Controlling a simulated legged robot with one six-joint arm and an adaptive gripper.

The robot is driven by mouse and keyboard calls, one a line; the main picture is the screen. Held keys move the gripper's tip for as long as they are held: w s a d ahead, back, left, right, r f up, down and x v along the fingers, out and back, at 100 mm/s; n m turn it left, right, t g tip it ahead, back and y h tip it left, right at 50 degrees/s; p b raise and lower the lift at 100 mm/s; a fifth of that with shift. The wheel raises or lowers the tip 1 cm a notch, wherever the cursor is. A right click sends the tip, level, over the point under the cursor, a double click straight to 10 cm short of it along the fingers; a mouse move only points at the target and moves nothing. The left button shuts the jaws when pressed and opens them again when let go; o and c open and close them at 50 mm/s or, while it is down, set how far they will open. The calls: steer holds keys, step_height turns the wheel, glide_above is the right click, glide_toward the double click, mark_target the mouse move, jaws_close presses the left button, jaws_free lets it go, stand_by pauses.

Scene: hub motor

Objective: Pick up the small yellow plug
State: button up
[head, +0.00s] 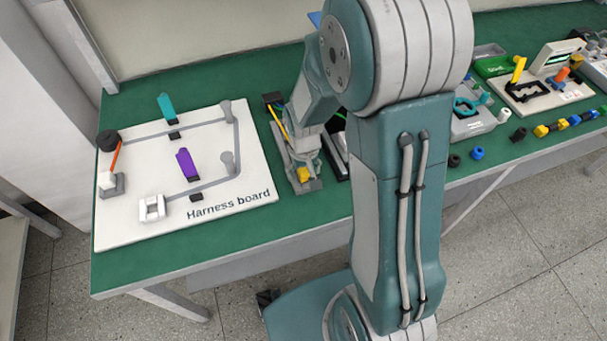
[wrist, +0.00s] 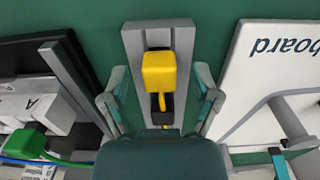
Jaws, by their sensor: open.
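The small yellow plug (wrist: 159,74) sits over a grey fixture (wrist: 132,42), with a yellow lead running from its lower end past a black piece. In the head view the plug (head: 303,174) shows near the front of the fixture (head: 316,186). My gripper (wrist: 161,84) is open, with one finger on each side of the plug and a visible gap to both. It also shows in the head view (head: 302,168), pointing down over the fixture. The wrist view does not clearly show how high the fingertips are above the plug.
The white harness board (head: 215,195) lies left of the fixture with upright posts and purple and teal clips. A black-edged tray (wrist: 62,50) holds a green connector (wrist: 27,140) on the fixture's other side. Bare green table (head: 220,240) lies in front. My arm hides the middle.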

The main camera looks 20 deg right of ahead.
steer(key=c, duration=1.1)
steer(key=shift+r, duration=0.1)
